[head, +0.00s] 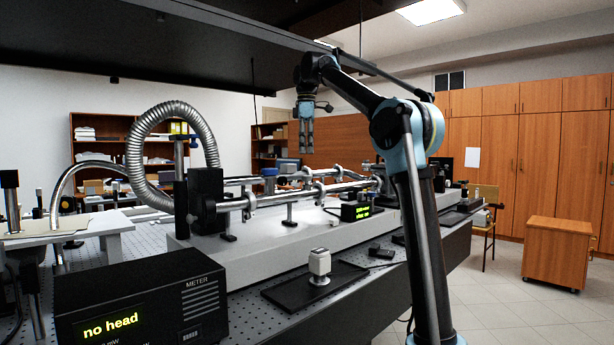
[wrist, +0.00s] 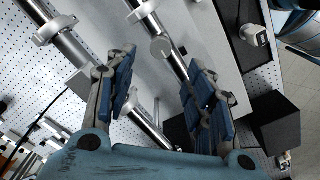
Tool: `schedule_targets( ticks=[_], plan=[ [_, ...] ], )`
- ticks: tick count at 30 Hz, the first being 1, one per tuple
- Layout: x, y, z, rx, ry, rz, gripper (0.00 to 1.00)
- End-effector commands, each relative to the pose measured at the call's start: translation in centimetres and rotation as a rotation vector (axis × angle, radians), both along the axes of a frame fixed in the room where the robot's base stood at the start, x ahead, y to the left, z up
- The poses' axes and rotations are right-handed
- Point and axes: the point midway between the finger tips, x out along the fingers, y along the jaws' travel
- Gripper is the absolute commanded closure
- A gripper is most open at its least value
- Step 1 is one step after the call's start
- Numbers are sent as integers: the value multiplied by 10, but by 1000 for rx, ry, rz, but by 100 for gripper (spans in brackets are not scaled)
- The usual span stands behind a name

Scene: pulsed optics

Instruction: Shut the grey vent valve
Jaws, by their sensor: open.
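My gripper (head: 306,148) hangs with its fingers pointing down above the tube assembly on the optical table. In the wrist view my gripper (wrist: 160,68) is open, its two blue-padded fingers spread apart with nothing held between them. A small grey round disc (wrist: 161,48) shows between and beyond the fingertips, beside a shiny metal tube (wrist: 148,20). It may be the vent valve's handle, but I cannot tell for certain. The metal tubes (head: 290,195) with ring clamps run across the table in the head view. I cannot make out the valve's handle position there.
A meter (head: 140,300) reading "no head" stands at the front left. A ribbed hose (head: 135,150) arches over the tubes' left end. A white cube-shaped head (head: 319,263) stands on a black mat (head: 285,292). A dark overhead shelf (head: 210,45) spans above.

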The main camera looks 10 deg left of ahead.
Motion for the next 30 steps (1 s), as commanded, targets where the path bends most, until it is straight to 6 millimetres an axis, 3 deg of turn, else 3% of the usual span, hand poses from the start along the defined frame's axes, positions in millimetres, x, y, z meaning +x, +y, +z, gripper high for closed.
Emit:
schedule_targets(
  ticks=[16, 22, 30],
  plan=[
    [0, 0, -75, 0, 0, 0, 51],
    [0, 0, -89, 0, 0, 0, 51],
    [0, 0, -92, 0, 0, 0, 51]
  ],
)
